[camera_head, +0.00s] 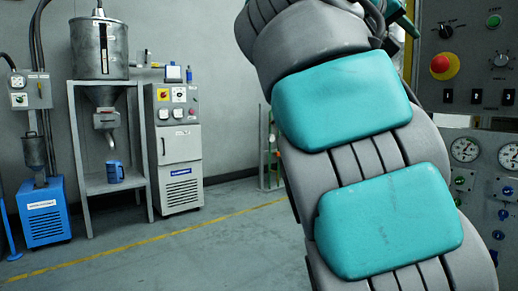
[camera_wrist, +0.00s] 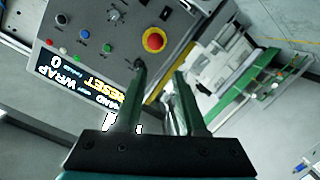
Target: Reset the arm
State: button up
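My arm, grey with teal pads, fills the middle and right of the head view, raised close to the camera. My gripper does not show in that view. In the wrist view my gripper (camera_wrist: 160,72) has two dark green fingers, apart, with a gap between them. No object is clearly held. Beyond the fingertips is a grey control panel (camera_wrist: 98,22) with a red emergency button on a yellow ring (camera_wrist: 154,40), several coloured buttons and a lit display (camera_wrist: 75,82) reading "WRAP", "0" and "RESET". Whether the fingertips touch the panel cannot be told.
A panel with gauges and a red button (camera_head: 440,66) stands at the right, partly behind my arm. The floor (camera_head: 190,262) between is clear.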

jog(key=s+d+f+n+g+y, duration=0.1)
jog(key=s+f+n+g+y, duration=0.15)
jog(key=f, duration=1.25)
jog(key=s+d+f+n+g+y, duration=0.1)
jog(key=d+f+g+y, duration=0.2)
jog(key=f, duration=1.3)
jog(key=s+a+f+g+y, duration=0.2)
jog(key=s+a+f, duration=0.2)
jog(key=s+f, duration=0.5)
jog(key=s+a+f+g+y, duration=0.2)
jog(key=s+a+f, duration=0.3)
jog(key=s+f, duration=0.4)
jog(key=s+a+f+g+y, duration=0.2)
jog(key=s+a+f, duration=0.3)
jog(key=s+f, duration=0.4)
notch_tip(320, 180, down, 3)
jog(key=shift+f+n+y+p, duration=0.2)
jog(key=shift+n+y+p, duration=0.2)
jog(key=shift+y, duration=0.25)
jog(key=shift+s, duration=0.1)
